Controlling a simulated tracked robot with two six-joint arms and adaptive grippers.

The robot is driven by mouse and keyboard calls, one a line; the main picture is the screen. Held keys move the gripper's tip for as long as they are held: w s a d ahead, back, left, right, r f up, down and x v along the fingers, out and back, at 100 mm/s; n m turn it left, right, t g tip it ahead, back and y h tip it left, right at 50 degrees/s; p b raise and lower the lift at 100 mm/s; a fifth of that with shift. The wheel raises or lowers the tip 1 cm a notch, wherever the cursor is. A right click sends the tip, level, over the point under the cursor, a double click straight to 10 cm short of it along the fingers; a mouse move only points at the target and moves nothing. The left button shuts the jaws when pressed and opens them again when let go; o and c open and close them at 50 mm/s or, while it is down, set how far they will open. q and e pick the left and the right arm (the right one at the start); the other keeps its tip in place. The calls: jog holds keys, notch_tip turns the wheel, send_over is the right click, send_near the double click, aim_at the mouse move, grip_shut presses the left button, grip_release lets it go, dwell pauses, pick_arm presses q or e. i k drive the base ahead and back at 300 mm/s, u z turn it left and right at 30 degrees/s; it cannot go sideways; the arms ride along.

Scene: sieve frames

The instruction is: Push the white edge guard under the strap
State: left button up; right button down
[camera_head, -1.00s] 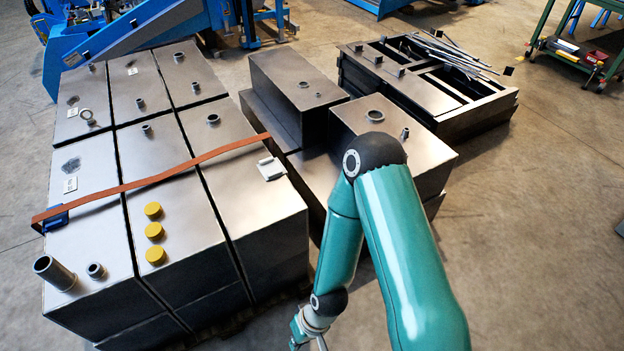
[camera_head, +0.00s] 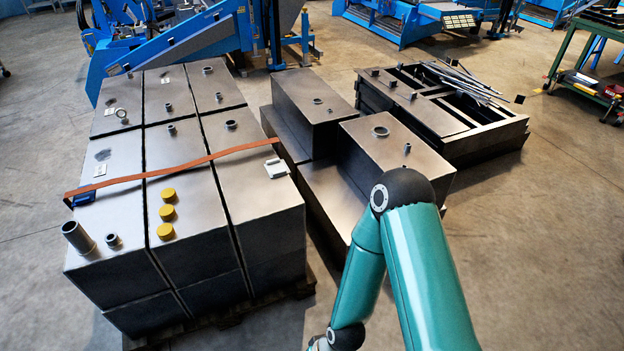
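The white edge guard (camera_head: 276,169) lies on top of the right-hand row of grey metal tanks (camera_head: 262,205), near their right edge. The orange strap (camera_head: 178,170) runs across the tank tops from a blue buckle (camera_head: 84,198) at the left to the right edge. The guard is just in front of the strap's right end; whether they touch is too small to tell. My teal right arm enters at the bottom right, and its gripper is below the picture's edge. My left arm and gripper are not in view.
Three yellow caps (camera_head: 167,213) and pipe stubs (camera_head: 78,236) stand up from the tank tops. More metal boxes (camera_head: 316,105) and a dark frame with rods (camera_head: 445,105) stand right of the stack.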

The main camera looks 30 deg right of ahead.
aim_at(276, 166)
jog(key=u, duration=0.2)
jog(key=i, duration=0.85)
jog(key=z, duration=0.1)
